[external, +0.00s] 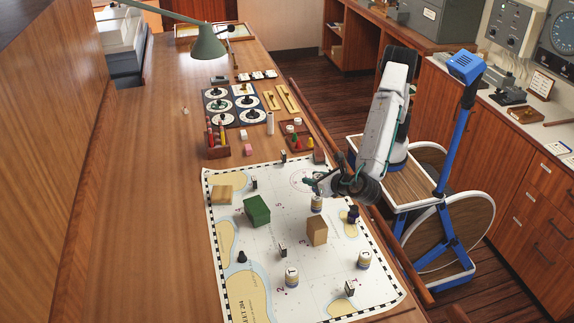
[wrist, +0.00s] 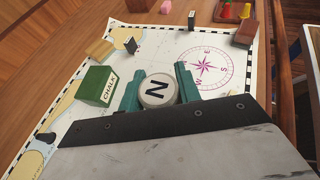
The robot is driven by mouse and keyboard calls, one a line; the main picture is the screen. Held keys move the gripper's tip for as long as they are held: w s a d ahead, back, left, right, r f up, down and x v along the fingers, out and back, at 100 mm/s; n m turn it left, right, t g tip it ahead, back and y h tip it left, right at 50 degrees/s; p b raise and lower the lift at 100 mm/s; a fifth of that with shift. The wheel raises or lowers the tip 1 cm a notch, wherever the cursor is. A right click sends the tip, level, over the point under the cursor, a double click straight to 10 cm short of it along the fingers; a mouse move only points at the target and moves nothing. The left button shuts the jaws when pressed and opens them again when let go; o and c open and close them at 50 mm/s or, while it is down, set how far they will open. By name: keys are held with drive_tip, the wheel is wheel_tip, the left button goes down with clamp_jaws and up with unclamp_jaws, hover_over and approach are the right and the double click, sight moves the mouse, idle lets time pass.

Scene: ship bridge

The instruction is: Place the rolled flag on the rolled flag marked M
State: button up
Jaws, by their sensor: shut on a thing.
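My gripper (external: 318,188) is shut on a short, pale, round rolled flag (external: 316,204) with a dark band. In the wrist view its white top (wrist: 157,90) reads N, between my two teal fingers (wrist: 158,88). I cannot tell whether it touches the chart. Two similar pale, banded rolled flags stand upright on the chart, one near the front middle (external: 291,277) and one at the front right (external: 363,260). Their markings are too small to read surely, so I cannot tell which is marked M. Neither shows in the wrist view.
The chart (external: 280,240) lies on the wooden table. A green chalk box (external: 257,210), a wooden block (external: 317,231), a dark blue piece (external: 352,215) and small black-and-white markers stand on it. A pencil box (external: 217,146) and a board of discs (external: 233,105) sit further back.

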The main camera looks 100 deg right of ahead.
drive_tip(key=shift+f, duration=1.65)
drive_tip(key=shift+f, duration=0.1)
drive_tip(key=o, duration=1)
drive_tip(key=shift+c, duration=0.2)
drive_tip(key=shift+s+a, duration=0.1)
drive_tip(key=v, duration=1.2)
